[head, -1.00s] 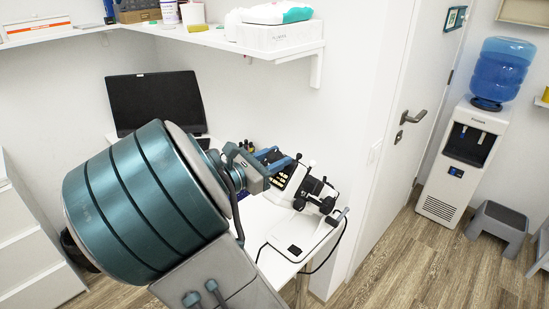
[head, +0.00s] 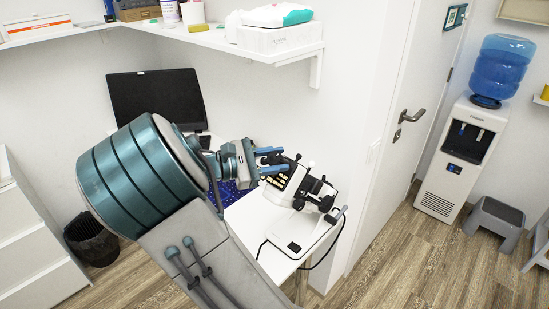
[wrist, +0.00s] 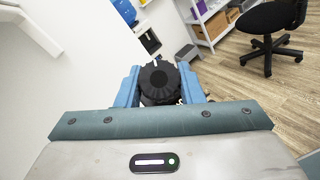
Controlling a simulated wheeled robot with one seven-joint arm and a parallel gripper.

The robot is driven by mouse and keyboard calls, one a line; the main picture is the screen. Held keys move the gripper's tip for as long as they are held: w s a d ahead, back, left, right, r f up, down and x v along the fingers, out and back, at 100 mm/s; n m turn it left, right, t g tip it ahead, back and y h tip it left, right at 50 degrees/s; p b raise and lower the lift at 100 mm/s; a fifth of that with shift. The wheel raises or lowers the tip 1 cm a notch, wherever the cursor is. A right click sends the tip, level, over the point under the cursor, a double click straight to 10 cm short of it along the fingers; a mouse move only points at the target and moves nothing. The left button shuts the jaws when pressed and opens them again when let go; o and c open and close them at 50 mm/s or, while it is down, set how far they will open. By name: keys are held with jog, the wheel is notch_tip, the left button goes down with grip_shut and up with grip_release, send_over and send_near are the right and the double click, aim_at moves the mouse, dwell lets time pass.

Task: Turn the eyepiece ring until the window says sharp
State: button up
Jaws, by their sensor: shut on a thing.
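The white slit-lamp-like instrument (head: 307,228) stands on the table, with black optics and knobs (head: 318,190) on its right side. My gripper (head: 285,158) reaches to it from the left, its two blue fingers one above the other. In the wrist view, my gripper (wrist: 159,70) is shut on a black ribbed ring (wrist: 158,80), one finger on each side. A short white mark shows at the ring's top, slightly left. The ring is mostly hidden in the head view. A dark panel with small yellow marks (head: 281,178) shows on the instrument; I can read no word on it.
A white table (head: 255,220) carries the instrument; a dark monitor (head: 155,100) stands behind my arm. A shelf (head: 220,38) hangs above. The door (head: 400,90) and water dispenser (head: 463,150) are right. A black bin (head: 92,240) stands on the floor at left.

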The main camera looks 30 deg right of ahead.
dwell(0.4)
jog(key=o, duration=1)
jog(key=shift+a, duration=0.1)
jog(key=w+a+r+b, duration=0.1)
jog(key=a, duration=1.2)
jog(key=shift+w+a+r+b, duration=0.2)
jog(key=shift+w+a+b, duration=0.1)
jog(key=shift+b, duration=0.1)
